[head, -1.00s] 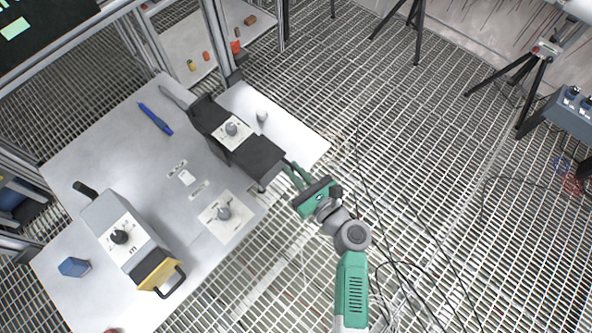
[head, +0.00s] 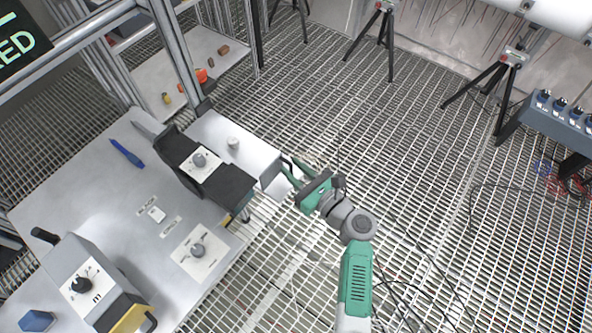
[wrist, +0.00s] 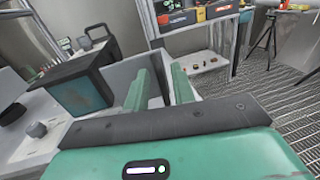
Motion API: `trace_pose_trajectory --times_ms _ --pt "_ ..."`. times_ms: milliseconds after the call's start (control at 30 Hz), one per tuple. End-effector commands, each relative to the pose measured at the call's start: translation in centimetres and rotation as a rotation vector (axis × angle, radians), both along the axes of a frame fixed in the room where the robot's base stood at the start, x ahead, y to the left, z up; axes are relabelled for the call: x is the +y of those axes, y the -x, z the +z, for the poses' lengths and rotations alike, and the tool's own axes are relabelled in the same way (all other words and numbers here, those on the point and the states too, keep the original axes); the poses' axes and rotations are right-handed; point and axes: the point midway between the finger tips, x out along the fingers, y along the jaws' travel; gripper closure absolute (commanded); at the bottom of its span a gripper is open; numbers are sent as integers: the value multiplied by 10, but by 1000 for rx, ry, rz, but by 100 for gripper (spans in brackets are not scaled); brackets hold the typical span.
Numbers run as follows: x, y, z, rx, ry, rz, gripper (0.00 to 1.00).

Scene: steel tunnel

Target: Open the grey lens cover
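A dark box (head: 226,186) forms the front end of the device at the table's right side. In the wrist view its teal front face (wrist: 80,96) is uncovered. A light grey plate (head: 270,176), which looks like the lens cover, stands out to the right of the box; it also shows in the wrist view (wrist: 121,76). My gripper (head: 292,170) is right beside this plate. In the wrist view its two green fingers (wrist: 161,78) are apart with nothing held between them. The left finger overlaps the plate; I cannot tell whether it touches.
A grey unit with a yellow end (head: 130,320) stands at lower left. A lower shelf (head: 190,65) holds small parts. Open grating lies right, with tripods beyond.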

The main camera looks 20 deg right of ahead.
Motion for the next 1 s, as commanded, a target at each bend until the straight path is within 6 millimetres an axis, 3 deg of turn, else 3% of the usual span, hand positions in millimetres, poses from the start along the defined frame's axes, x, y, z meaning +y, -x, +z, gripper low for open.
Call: trace_pose_trajectory --times_ms 300,700,1000 --pt "-1 3 0 0 1 0 70" --pt "-25 67 -1 0 1 -1 70" --pt "-27 73 0 0 1 1 70"
